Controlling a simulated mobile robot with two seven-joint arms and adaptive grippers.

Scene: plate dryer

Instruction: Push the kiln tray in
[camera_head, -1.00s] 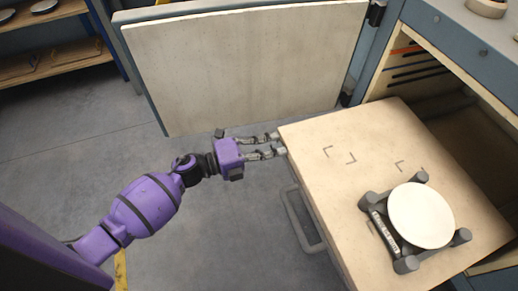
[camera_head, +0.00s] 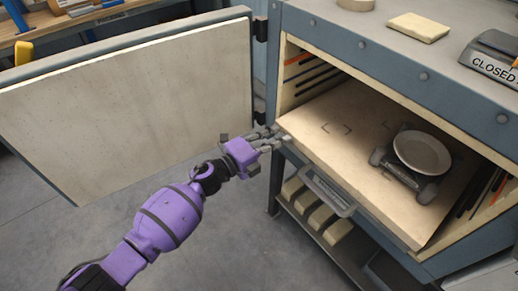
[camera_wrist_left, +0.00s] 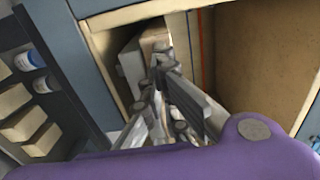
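The kiln tray (camera_head: 335,150) is a pale slab with a grey handle (camera_head: 329,190) on its front. It sits mostly inside the kiln (camera_head: 440,99), with its front edge still sticking out of the opening. On it stands a grey stand (camera_head: 389,162) bearing a round pale plate (camera_head: 421,152). My left gripper (camera_head: 279,136) has its fingertips at the tray's front left corner, seemingly touching it. Its fingers look partly apart in the head view. In the left wrist view the fingers (camera_wrist_left: 155,85) point at a pale block-like edge inside the kiln's frame. My right gripper is out of view.
The kiln door (camera_head: 130,105) stands wide open at left. Pale bricks (camera_head: 321,216) lie on a shelf under the kiln. A CLOSED sign (camera_head: 492,65) and a pale slab (camera_head: 418,27) are on top. The floor at lower left is clear.

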